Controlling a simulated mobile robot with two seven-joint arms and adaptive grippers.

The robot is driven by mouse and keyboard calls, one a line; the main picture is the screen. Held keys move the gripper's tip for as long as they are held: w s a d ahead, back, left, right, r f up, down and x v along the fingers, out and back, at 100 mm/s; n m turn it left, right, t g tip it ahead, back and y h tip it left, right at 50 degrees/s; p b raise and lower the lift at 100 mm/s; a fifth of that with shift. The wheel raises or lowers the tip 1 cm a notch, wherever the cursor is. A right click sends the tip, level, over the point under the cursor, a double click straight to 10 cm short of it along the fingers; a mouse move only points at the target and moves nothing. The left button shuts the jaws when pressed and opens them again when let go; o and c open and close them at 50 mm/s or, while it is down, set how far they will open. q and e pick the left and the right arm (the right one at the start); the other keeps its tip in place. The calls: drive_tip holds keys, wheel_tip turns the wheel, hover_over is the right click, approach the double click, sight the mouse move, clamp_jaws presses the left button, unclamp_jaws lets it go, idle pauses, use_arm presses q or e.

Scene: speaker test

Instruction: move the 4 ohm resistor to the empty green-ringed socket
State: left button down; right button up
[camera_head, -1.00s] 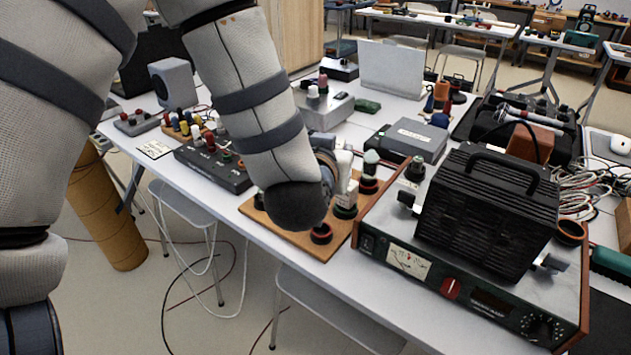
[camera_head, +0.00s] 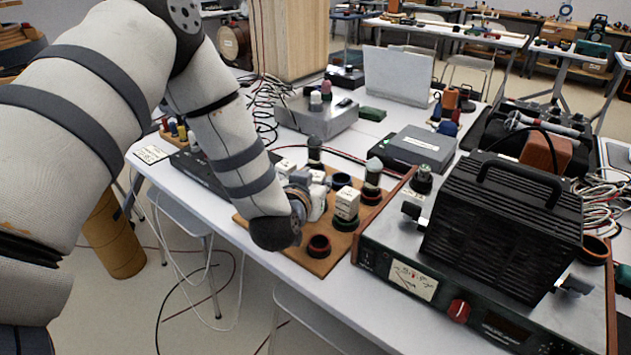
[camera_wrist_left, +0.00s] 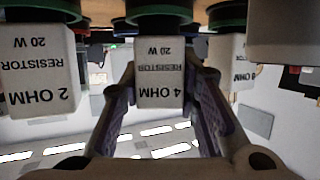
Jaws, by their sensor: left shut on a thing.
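The white 4 ohm resistor (camera_wrist_left: 160,82) is between the two fingers of my left gripper (camera_wrist_left: 160,118) in the left wrist view, where its lettering is upside down. The gripper is shut on it. A green-ringed socket (camera_wrist_left: 165,17) is at its base, and it seems to sit in or right at that socket. In the head view my left gripper (camera_head: 308,197) is over the wooden board (camera_head: 318,266) and largely hides the resistor. I cannot pick out the empty green-ringed socket for certain. My right gripper is not in view.
A 2 ohm resistor (camera_wrist_left: 38,75) and another white resistor (camera_wrist_left: 228,62) flank the held one. An empty red-ringed socket (camera_head: 318,246) is at the board's front. A white block (camera_head: 346,204) stands right of the gripper. A black-ribbed instrument (camera_head: 503,225) stands to the right.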

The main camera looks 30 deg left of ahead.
use_arm(q)
drive_tip(key=shift+f, duration=0.25)
drive_tip(key=c, duration=1.2)
unclamp_jaws()
drive_tip(key=shift+f, duration=0.1)
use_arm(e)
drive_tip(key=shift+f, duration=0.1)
use_arm(q)
drive_tip(key=shift+r, duration=0.2)
drive_tip(key=p+v, duration=0.1)
drive_tip(key=v, duration=1.1)
drive_tip(key=shift+r+p, duration=0.2)
drive_tip(key=shift+p, duration=0.2)
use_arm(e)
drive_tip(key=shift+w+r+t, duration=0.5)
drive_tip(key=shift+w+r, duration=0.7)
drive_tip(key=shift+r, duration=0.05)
